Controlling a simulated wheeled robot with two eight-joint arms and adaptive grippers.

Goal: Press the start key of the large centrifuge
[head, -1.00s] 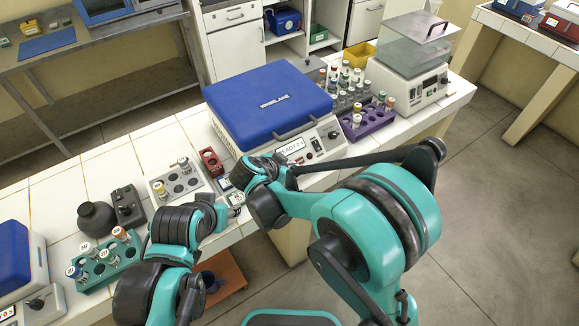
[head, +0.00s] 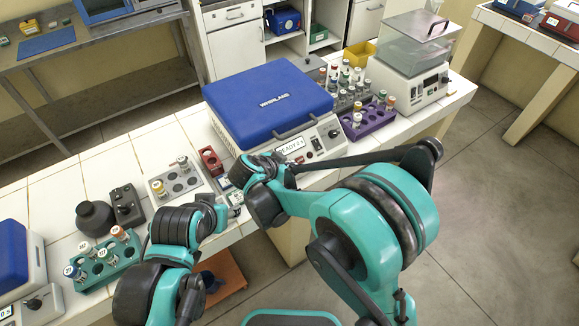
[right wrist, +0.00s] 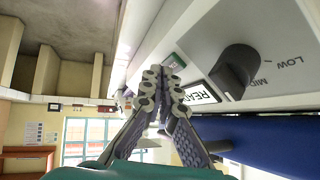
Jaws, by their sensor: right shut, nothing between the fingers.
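The large centrifuge has a blue lid (head: 268,102) and stands shut in the middle of the bench in the head view. Its sloped front panel shows a READY display (head: 290,147) and a dark knob (head: 333,134). My right gripper (right wrist: 165,72) is shut and empty in the right wrist view, its tips pointing along a pale panel. A small green key (right wrist: 175,60) shows just beyond the tips; I cannot tell whether they touch it. A display (right wrist: 205,94) and a black knob (right wrist: 238,68) are beside the fingers. My left arm ends in front of the bench; its fingers are not clearly visible.
A grey rack (head: 178,184) and a small red rack (head: 211,163) stand left of the centrifuge. A teal tube rack (head: 108,262) is at the front left. A purple rack (head: 368,122) and a clear-lidded device (head: 408,80) stand to the right.

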